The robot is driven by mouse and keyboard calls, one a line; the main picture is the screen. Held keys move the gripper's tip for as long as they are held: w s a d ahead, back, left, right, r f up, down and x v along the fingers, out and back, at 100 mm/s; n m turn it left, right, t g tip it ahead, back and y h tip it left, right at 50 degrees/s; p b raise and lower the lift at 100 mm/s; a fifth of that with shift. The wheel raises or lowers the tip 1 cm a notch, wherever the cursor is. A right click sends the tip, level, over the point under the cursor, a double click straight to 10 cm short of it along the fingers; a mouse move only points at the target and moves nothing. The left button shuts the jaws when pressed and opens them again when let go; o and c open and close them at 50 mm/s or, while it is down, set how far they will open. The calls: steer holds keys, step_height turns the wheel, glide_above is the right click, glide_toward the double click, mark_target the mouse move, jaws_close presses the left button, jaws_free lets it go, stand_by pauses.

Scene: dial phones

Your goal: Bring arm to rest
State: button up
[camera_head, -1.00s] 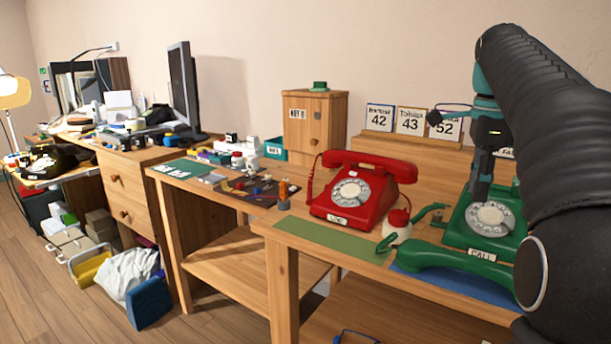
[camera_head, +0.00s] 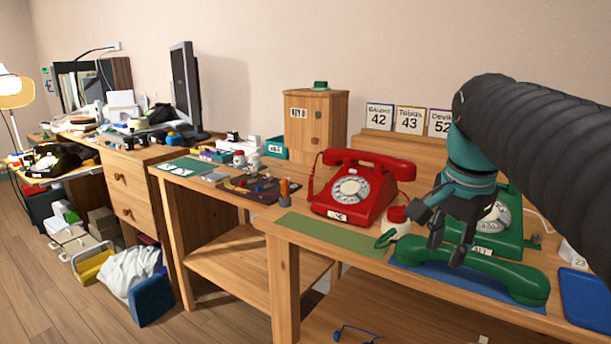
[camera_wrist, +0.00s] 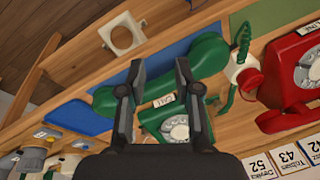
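My gripper (camera_head: 446,232) hangs in front of the green phone, with its fingers pointing down and to the left. In the wrist view my gripper (camera_wrist: 160,72) is open, with a clear gap between its two fingers and nothing held. The green phone (camera_head: 508,238) stands on the table and its dial is partly hidden by my gripper. Its green handset (camera_head: 520,280) lies off the phone on a blue mat (camera_head: 430,274). The handset also shows beyond the fingers in the wrist view (camera_wrist: 207,55).
A red phone (camera_head: 372,188) with its handset on stands left of my gripper. A white bottle with a red top (camera_head: 397,222) sits between the phones. Number cards (camera_head: 410,120) and a wooden cabinet (camera_head: 318,125) stand behind. A green mat (camera_head: 320,234) is bare.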

steer(key=s+a+f+n+t, duration=0.1)
steer(key=s+a+f+n, duration=0.2)
steer(key=s+f+n, duration=0.3)
steer(key=s+a+f+n+t, duration=0.2)
steer(key=s+f+n, duration=0.3)
steer(key=f, duration=0.5)
steer(key=shift+s+a+n, duration=0.4)
steer(key=shift+s+a, duration=0.2)
steer(key=shift+s, duration=0.05)
stand_by(0.4)
